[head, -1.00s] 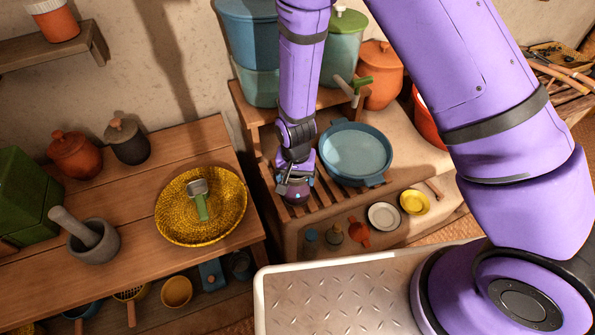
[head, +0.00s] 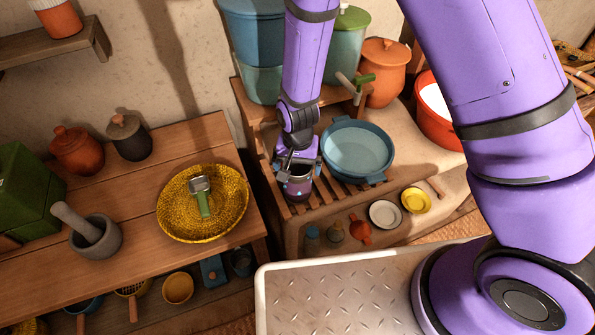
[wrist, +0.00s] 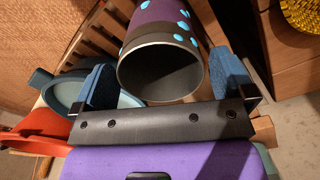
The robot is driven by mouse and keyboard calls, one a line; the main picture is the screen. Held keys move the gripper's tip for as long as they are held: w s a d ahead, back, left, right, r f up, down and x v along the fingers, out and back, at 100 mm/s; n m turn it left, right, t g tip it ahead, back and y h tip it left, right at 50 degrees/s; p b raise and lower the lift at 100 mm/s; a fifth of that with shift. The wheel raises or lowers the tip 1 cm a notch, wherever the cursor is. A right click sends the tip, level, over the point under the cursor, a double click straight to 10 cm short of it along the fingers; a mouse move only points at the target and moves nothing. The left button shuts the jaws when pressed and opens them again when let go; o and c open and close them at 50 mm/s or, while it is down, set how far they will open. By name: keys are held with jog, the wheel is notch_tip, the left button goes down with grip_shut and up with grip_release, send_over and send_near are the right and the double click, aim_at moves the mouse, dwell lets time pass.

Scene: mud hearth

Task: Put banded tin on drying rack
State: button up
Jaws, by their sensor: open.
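The banded tin (wrist: 158,72) is a purple cup with light blue dots and a dark band below its open rim. In the head view the tin (head: 298,187) stands on the left part of the slatted wooden drying rack (head: 330,190). The rack's slats (wrist: 98,38) also show beside it in the wrist view. My gripper (wrist: 163,85) is open, its blue finger pads on either side of the tin's mouth with small gaps. In the head view my gripper (head: 298,165) is just above the tin. The tin's base is hidden in the wrist view.
A blue two-handled basin (head: 357,150) sits close right of the tin on the rack. Several small items, including a white dish (head: 384,214) and a yellow dish (head: 416,200), lie on the ledge in front. A table with a yellow woven tray (head: 175,225) stands left.

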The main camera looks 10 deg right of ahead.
notch_tip(320, 180, up, 8)
jog(key=shift+r, duration=0.2)
jog(key=s+d+r+t, duration=0.1)
jog(key=d+r, duration=0.4)
jog(key=r, duration=0.3)
jog(key=s+d+r+n+t+y, duration=0.1)
jog(key=d+r, duration=0.3)
jog(key=r, duration=0.4)
jog(key=s+d+r, duration=0.1)
jog(key=d+r, duration=0.4)
jog(key=r, duration=0.2)
jog(key=s+d+r+n+t, duration=0.1)
jog(key=s+d+r, duration=0.4)
jog(key=s, duration=0.2)
jog(key=s+d+r+t+h, duration=0.1)
jog(key=s+d+r+t, duration=0.1)
jog(key=s+d+r, duration=0.3)
jog(key=s+r, duration=0.1)
jog(key=s, duration=0.2)
jog(key=shift+s+d+r+n, duration=0.15)
jog(key=shift+d+n, duration=0.2)
jog(key=shift+n, duration=0.05)
